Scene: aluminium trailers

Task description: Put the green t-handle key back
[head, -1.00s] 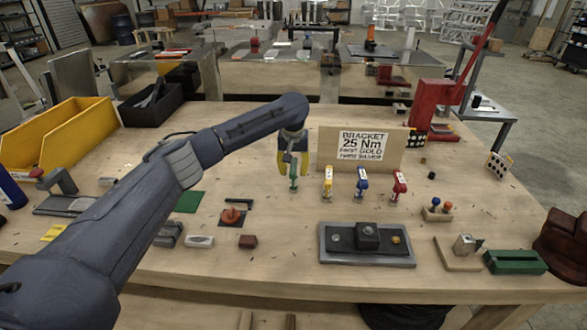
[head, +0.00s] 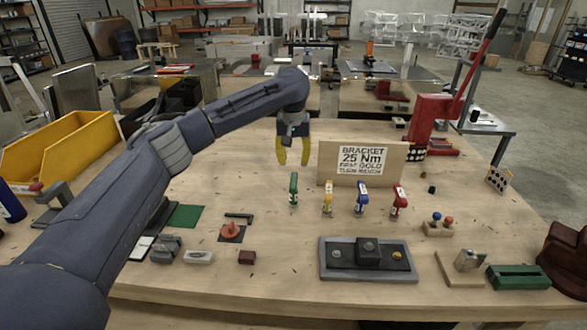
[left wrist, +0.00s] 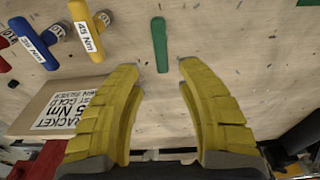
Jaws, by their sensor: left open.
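The green t-handle key (head: 293,188) stands upright on the wooden bench, at the left end of a row with the yellow key (head: 328,197), the blue key (head: 361,197) and the red key (head: 399,199). My left gripper (head: 292,164) is open and empty above the green key, with its yellow fingers apart. In the left wrist view, the green handle (left wrist: 159,44) lies just beyond the gap between the open fingertips (left wrist: 160,64), apart from both. My right gripper is not in view.
A sign board (head: 362,162) stands behind the keys. A grey fixture plate (head: 367,262) lies in front. A yellow bin (head: 60,150) is at the left, and a red press (head: 432,125) is at the back right. Bench space around the green key is clear.

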